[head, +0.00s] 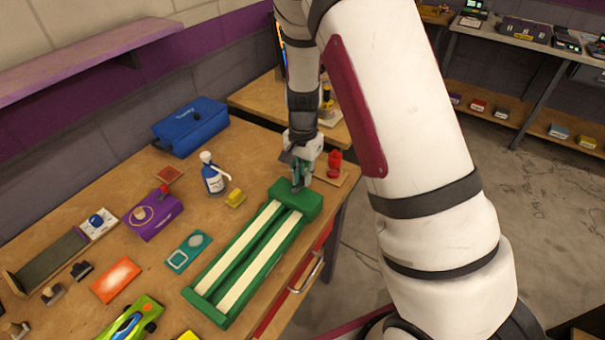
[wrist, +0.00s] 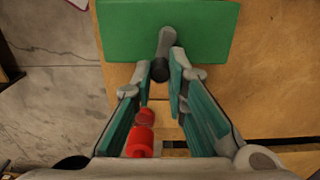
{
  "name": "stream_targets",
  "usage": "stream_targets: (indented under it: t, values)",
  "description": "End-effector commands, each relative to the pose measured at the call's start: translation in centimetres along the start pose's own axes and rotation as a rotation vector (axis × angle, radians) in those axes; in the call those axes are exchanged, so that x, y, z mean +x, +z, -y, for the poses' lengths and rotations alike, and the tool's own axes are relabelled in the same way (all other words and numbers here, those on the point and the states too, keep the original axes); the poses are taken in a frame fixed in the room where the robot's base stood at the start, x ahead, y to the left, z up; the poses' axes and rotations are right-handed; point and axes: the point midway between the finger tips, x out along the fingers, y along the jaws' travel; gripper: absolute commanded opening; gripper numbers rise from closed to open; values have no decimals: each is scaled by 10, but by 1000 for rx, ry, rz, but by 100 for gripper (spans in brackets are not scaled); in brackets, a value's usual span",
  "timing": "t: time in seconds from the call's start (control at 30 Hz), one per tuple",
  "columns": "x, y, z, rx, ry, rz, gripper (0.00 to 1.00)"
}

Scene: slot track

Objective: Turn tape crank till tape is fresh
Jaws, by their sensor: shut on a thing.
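The green tape unit (head: 246,252) lies on the workbench, with two long cream tape strips (head: 244,248) running along it and a solid green block (head: 297,197) at its far end. In the wrist view the green block (wrist: 125,35) fills the top. A grey crank arm with a dark knob (wrist: 160,69) sticks out from the block's edge. My gripper (wrist: 168,78) has its teal-padded fingers closed around the knob. In the head view my gripper (head: 301,178) is right at the far end of the unit and hides the crank.
A red object (head: 334,163) stands just right of my gripper and shows below the fingers in the wrist view (wrist: 140,138). The bench's right edge is close.

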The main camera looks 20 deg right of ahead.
Motion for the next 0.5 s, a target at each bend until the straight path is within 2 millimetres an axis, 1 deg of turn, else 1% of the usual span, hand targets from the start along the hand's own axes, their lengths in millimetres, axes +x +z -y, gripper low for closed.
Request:
stream_targets:
  t: [0.47, 0.5]
  values:
    - [-1, 0, 0, 12, -2, -2, 0]
    - [-1, 0, 0, 12, -2, -2, 23]
